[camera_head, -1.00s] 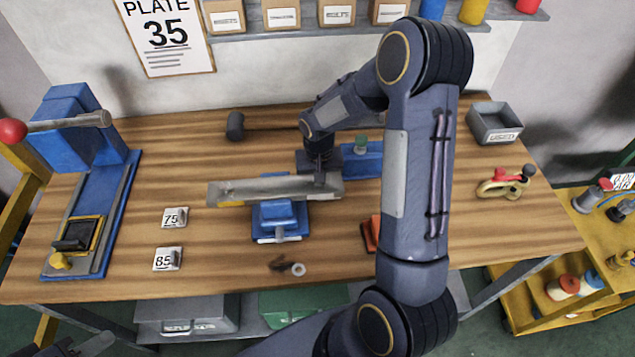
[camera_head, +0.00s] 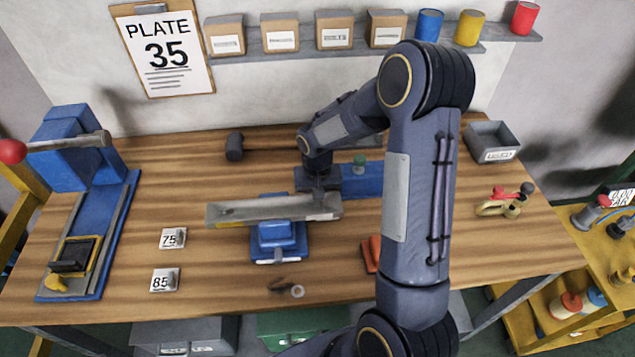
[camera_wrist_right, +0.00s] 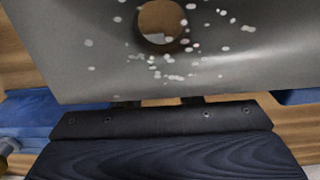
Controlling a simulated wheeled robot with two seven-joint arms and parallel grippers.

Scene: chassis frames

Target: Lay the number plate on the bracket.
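No plate reading 35 can be made out on the bench. Two small white tags, 75 (camera_head: 173,238) and 85 (camera_head: 165,280), lie left of centre. A long grey metal bracket (camera_head: 250,211) lies level across the blue vise (camera_head: 278,240). My right gripper (camera_head: 319,197) points down at the bracket's right end; its fingertips are hidden in the head view. In the right wrist view the bracket (camera_wrist_right: 90,45), with a round hole and white specks, covers most of the fingers, so their opening cannot be judged. My left gripper is out of view.
A clipboard (camera_head: 163,48) reading PLATE 35 hangs on the wall. A grey bin (camera_head: 492,142) and a red-handled clamp (camera_head: 503,203) are right. The bench's front right is mostly clear.

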